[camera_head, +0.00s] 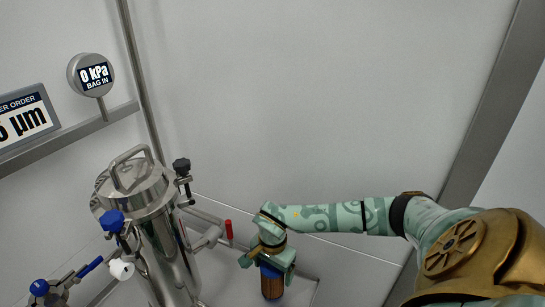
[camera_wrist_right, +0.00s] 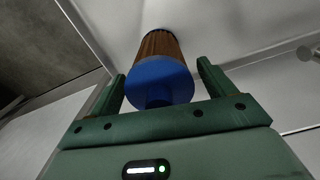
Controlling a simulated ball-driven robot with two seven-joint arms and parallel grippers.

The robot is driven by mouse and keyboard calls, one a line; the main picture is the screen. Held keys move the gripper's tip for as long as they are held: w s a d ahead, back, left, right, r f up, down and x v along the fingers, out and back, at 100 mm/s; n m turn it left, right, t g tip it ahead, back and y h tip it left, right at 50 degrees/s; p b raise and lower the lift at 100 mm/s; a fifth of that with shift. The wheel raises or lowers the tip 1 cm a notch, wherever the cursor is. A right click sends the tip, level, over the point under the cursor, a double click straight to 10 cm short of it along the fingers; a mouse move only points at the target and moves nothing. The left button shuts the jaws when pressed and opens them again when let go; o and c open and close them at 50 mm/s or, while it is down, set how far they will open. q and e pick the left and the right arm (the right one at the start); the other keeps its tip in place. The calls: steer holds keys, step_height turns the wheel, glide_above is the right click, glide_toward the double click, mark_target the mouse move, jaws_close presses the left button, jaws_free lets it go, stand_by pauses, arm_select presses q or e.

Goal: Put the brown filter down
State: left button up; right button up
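The brown filter (camera_head: 271,286) has a pleated brown body and a blue cap. It stands about upright below my right gripper (camera_head: 268,264), low in the middle of the head view. In the right wrist view the filter (camera_wrist_right: 158,47) points away from the camera, its blue cap (camera_wrist_right: 160,77) between the fingers of my right gripper (camera_wrist_right: 162,72). Whether the filter's lower end touches the surface below is hard to tell. My left gripper is not in view.
A steel tank (camera_head: 165,235) with a handled lid stands left of the filter. A red-handled valve (camera_head: 228,230) juts toward my right gripper. Blue-handled valves (camera_head: 112,222) sit at the tank's left. The floor right of the filter looks clear.

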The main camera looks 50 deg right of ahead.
step_height(320, 180, up, 12)
steer(key=p, duration=0.9)
steer(key=shift+r, duration=0.25)
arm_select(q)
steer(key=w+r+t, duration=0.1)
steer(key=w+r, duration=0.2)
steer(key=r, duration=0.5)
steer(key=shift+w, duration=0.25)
arm_select(e)
steer(key=shift+f, duration=0.1)
